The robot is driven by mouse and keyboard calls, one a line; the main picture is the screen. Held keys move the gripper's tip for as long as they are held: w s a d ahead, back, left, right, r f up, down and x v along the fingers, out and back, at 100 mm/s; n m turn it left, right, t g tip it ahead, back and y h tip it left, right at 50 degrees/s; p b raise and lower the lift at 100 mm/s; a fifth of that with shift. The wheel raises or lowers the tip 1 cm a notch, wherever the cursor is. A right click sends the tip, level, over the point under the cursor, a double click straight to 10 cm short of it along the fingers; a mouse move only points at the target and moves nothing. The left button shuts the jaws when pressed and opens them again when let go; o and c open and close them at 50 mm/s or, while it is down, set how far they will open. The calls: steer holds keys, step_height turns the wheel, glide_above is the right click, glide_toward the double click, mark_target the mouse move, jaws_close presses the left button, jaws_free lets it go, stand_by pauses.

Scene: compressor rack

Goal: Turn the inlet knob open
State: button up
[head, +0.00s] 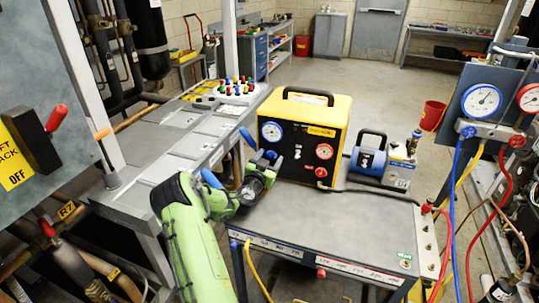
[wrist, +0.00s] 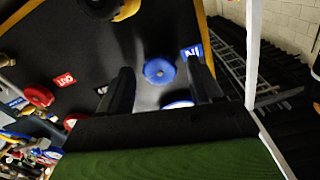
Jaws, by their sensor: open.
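The yellow and black machine (head: 307,108) stands on the grey cart, with a blue gauge (head: 272,132) and a red gauge (head: 324,152) on its dark front. In the wrist view the blue inlet knob (wrist: 160,71) sits beside a blue IN label (wrist: 191,53). My gripper (head: 262,168) is in front of the panel's lower left. Its open dark fingers stand either side of the knob in the wrist view, with visible gaps; I cannot tell how near the tips are in depth. A second blue part (wrist: 178,104) is partly hidden below the knob.
A red knob (wrist: 39,95) and a red OUT label (wrist: 64,80) are left on the panel in the wrist view. A blue cylinder (head: 367,160) stands right of the machine. The cart top (head: 320,225) is clear in front. A gauge manifold (head: 490,130) with hoses stands at right.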

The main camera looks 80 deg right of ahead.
steer(key=shift+d, duration=0.35)
steer(key=c, duration=1.1)
steer(key=shift+o, duration=0.2)
